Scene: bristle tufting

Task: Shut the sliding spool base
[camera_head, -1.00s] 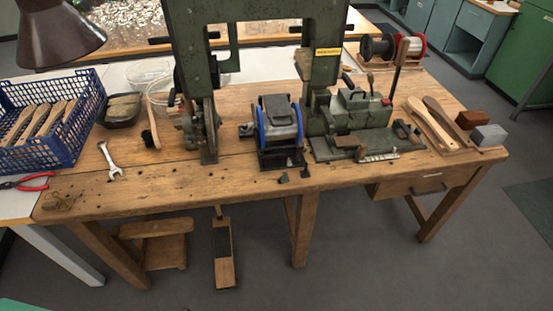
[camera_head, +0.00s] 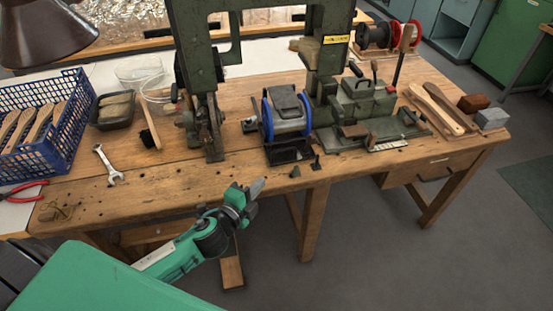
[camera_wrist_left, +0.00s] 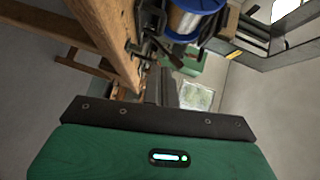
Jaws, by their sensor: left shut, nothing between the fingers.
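The spool base (camera_head: 289,153) is the dark sliding base under the blue-flanged wire spool (camera_head: 286,112), near the middle front of the wooden bench. Small dark parts, perhaps its handle (camera_head: 316,163), stand at its front right. How far the base is slid out I cannot tell. My left gripper (camera_head: 257,187) is shut and empty, in front of the bench edge, below and left of the spool, touching nothing that I can see. In the left wrist view the fingers (camera_wrist_left: 168,88) point ahead, with the spool (camera_wrist_left: 186,22) above them. My right gripper is not in view.
A green machine frame (camera_head: 203,60) rises behind and left of the spool, and a green vise-like block (camera_head: 365,100) stands to its right. A wrench (camera_head: 108,164) and a blue crate (camera_head: 68,130) lie at the left. The bench front edge (camera_head: 150,212) is close to my arm.

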